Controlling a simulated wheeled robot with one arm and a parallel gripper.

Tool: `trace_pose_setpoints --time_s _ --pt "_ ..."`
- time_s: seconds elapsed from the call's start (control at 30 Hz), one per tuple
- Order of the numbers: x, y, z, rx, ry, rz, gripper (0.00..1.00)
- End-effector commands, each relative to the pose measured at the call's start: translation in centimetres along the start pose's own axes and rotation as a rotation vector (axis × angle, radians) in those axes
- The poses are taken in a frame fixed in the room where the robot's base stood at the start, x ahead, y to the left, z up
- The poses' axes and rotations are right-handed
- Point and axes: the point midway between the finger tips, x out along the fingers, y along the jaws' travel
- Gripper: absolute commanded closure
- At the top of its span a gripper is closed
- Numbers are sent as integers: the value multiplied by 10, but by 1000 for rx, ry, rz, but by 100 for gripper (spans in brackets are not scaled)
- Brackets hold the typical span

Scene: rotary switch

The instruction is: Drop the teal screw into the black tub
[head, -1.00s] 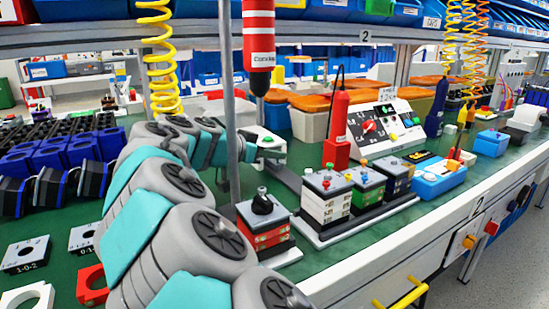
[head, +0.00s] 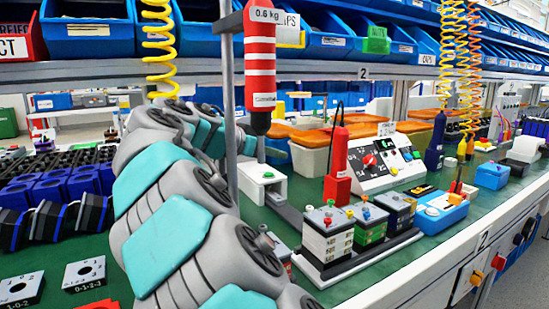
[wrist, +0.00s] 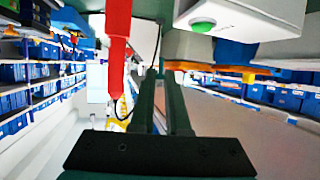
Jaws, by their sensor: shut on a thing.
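My gripper shows in the wrist view (wrist: 160,78), its two dark fingers close together. A small teal piece (wrist: 159,118) shows between them and looks like the teal screw, though its shape is blurred. In the head view my arm reaches back over the bench and bends to the right, its end near a steel post. The fingers and screw cannot be made out there. I cannot pick out the black tub in either view.
A white box with a green button (head: 267,175) stands beyond the post. It shows close up in the wrist view (wrist: 240,18). A red-striped tool (head: 260,70) hangs above. A red holder (head: 337,165) and switch stacks (head: 328,237) stand right; orange-lidded bins (head: 310,155) lie behind.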

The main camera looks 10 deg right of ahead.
Motion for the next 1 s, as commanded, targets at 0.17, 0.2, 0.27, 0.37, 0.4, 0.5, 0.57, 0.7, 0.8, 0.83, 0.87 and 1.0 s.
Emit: trace_pose_setpoints --time_s 0.17,0.2,0.27,0.37,0.4,0.5,0.57,0.7,0.8,0.83,0.87,1.0 --pt "0 0 0 0 0 0 100" --pt "0 0 0 0 0 0 100" --pt "-1 0 -2 1 0 -1 100" --pt "-2 0 -5 1 1 -1 100" --pt "-3 -1 -6 1 1 -2 100" --pt "-5 -1 -11 1 1 -3 100" --pt "-6 -1 -14 1 1 -3 100" --pt "-8 0 -19 1 1 -1 100" --pt "-10 0 -23 1 0 1 100" --pt "-10 0 -24 1 0 1 100" --pt "-10 0 -25 1 0 2 100" --pt "-11 0 -28 0 0 2 100"
